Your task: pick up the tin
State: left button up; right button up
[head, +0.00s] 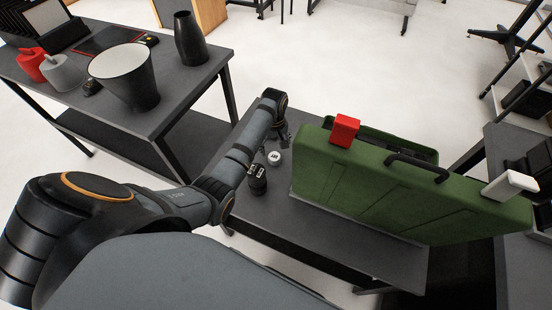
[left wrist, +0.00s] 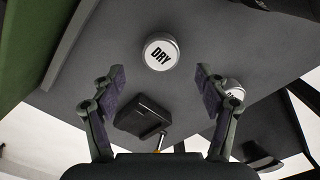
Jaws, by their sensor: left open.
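Two small round containers stand on the grey table. One has a white lid (head: 274,157) with dark lettering. The other is a black tin (head: 258,179) with a pale label, nearer to me. In the left wrist view a white lid marked "DRY" (left wrist: 161,53) lies ahead, between and beyond my open fingers. A second white lid (left wrist: 234,89) shows at the right, partly hidden by the right finger. My left gripper (head: 281,134) is just beyond the containers in the head view and holds nothing; it also shows in the left wrist view (left wrist: 159,80).
A green case (head: 400,190) with a black handle stands close at the right on the table. A red block (head: 344,130) and a white block (head: 509,185) sit on its top edge. A black box-like object (left wrist: 143,116) shows between my fingers. Another table (head: 190,85) holds vases.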

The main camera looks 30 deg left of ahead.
aim_at(274, 156)
pick_arm(q)
jog(key=shift+f, duration=0.35)
notch_tip(274, 156, down, 4)
jog(key=shift+s+f+b, duration=0.1)
jog(key=shift+b, duration=0.2)
jog(key=shift+f, duration=0.25)
jog(key=shift+c, duration=0.7)
jog(key=c, duration=1.1)
pick_arm(e)
jog(key=w, duration=0.1)
jog(key=w+d, duration=0.1)
jog(key=w, duration=0.1)
jog(key=shift+d+f+t, duration=0.1)
jog(key=shift+d+t, duration=0.1)
jog(key=shift+t, duration=0.1)
pick_arm(q)
jog(key=shift+r, duration=0.15)
